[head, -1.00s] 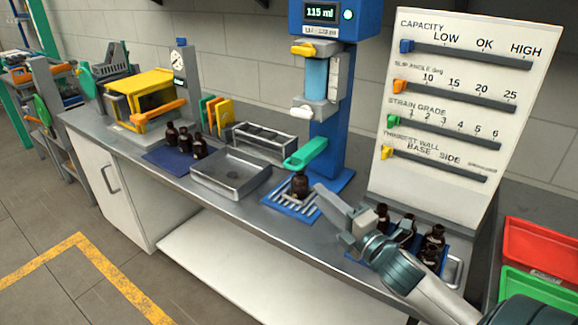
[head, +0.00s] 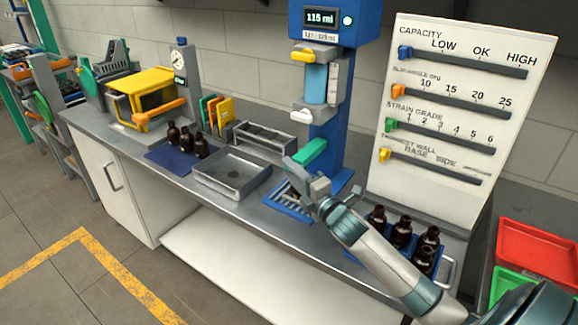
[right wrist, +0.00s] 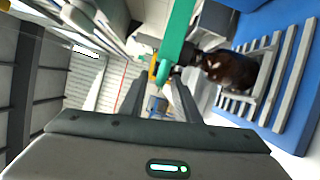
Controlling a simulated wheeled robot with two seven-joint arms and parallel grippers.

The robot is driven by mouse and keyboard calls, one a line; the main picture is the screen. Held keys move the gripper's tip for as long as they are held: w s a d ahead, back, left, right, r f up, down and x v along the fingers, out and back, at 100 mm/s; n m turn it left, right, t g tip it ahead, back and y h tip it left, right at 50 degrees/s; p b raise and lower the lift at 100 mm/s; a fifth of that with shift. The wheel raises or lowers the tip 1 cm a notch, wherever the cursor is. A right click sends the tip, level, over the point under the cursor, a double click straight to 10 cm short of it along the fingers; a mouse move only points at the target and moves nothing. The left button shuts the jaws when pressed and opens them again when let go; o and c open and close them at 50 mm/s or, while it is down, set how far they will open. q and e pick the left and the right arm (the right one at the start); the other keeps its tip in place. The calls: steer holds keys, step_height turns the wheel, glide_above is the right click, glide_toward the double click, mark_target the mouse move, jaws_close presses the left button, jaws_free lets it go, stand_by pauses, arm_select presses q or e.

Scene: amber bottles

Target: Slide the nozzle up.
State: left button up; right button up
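A blue filling station (head: 336,120) stands at the back of the bench with a lit display. A clear blue cylinder (head: 316,84) sits above a grey block with a white spout (head: 302,116), which I take for the nozzle. A green lever (head: 311,152) sticks out below. My right gripper (head: 300,170) is at the lever's front end, above the slatted blue tray; its fingers stand apart. In the right wrist view the green lever (right wrist: 178,38) lies ahead of the fingertips, and a dark bottle (right wrist: 230,72) is to the right. I cannot tell whether they touch the lever. My left gripper is out of view.
Several brown bottles (head: 402,233) stand beyond my right forearm. A steel basin (head: 232,172) and a rack (head: 264,139) are left of the station. A white slider panel (head: 456,110) rises at the right, near red and green bins.

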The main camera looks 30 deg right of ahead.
steer(key=shift+w, duration=0.6)
steer(key=shift+w+r, duration=0.1)
jaws_close()
step_height(320, 180, up, 7)
steer(key=p, duration=0.5)
steer(key=shift+r+p, duration=0.2)
steer(key=shift+p, duration=0.2)
steer(key=shift+r, duration=0.25)
steer(key=shift+d+r, duration=0.1)
jaws_free()
